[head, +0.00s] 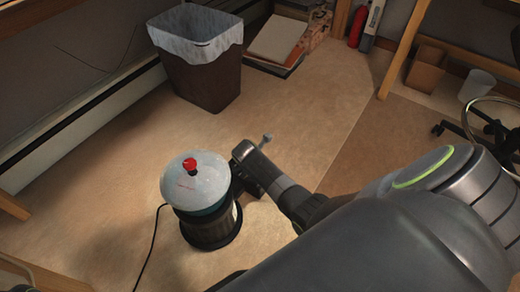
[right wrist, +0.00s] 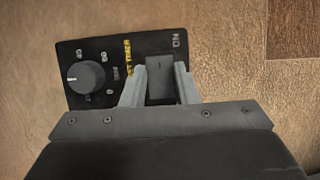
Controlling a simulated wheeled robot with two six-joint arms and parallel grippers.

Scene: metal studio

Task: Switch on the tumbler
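The tumbler (head: 197,200) stands upright on the floor, a dark cylinder with a pale domed lid and a red knob (head: 190,164) on top. My right gripper (head: 240,185) is at its right side, partly hiding its control panel. In the right wrist view the black panel (right wrist: 100,52) shows a round timer dial (right wrist: 86,77) and a dark switch (right wrist: 160,75) beside the word ON. The right gripper's grey fingers (right wrist: 160,85) are apart, one on each side of the switch; whether they touch it is unclear. My left gripper is not in view.
A dark bin (head: 205,80) with a white liner stands behind the tumbler near the baseboard heater (head: 85,120). A black cord (head: 150,245) runs from the tumbler along the floor. The floor (head: 310,110) beyond my right arm is clear.

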